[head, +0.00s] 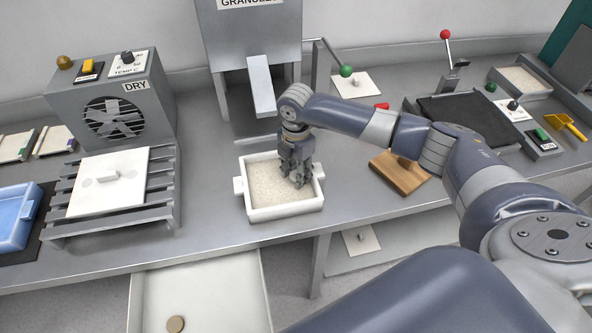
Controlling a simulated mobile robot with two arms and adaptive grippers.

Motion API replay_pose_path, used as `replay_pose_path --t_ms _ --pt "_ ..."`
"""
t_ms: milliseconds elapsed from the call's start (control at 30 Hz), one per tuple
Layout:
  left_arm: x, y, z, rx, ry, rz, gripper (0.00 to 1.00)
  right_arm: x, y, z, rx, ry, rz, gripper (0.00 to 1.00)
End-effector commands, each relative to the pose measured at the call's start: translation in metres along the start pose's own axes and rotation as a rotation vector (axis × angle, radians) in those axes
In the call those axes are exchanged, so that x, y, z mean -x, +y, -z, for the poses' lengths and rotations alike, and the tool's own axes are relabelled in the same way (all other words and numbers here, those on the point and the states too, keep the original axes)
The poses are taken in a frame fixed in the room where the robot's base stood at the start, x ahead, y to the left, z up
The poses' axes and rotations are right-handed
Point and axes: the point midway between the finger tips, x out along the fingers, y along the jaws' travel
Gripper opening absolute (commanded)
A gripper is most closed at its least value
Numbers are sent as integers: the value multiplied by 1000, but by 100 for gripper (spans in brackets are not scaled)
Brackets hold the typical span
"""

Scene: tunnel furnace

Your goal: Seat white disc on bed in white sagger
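The white sagger (257,213) stands on the bench in the middle, with a lug on each side. A pale granular bed (272,190) fills its floor. My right gripper (299,183) points down over the right part of the sagger, with its fingertips low near the bed. I cannot tell whether the fingers are apart or closed, or whether they hold anything. No white disc shows clearly on the bed; one under the fingers could be hidden. My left gripper is not in view.
A granule dispenser (250,38) with a chute stands behind the sagger. At left are a dryer (118,100) and a slatted rack (163,200) bearing a white board (132,161). A wooden block (399,178) lies right. A tan disc (175,324) lies in a low tray (225,290).

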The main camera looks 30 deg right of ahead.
Motion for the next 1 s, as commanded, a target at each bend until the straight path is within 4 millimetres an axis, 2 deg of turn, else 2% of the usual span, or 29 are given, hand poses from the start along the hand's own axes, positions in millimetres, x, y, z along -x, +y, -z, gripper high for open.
replay_pose_path --t_ms 33,100,400,533,667,1000 --pt "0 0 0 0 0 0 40 0 0 0 0 0 0 48" --pt "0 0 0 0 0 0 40 0 0 0 0 0 0 58" --pt "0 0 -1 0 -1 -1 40 0 0 -1 -1 -2 2 58" --pt "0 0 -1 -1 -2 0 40 8 0 -1 -1 -1 -1 58" --pt "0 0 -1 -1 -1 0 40 28 1 -1 -1 -2 -4 58" --pt "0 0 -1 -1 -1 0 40 98 2 1 1 0 -3 58"
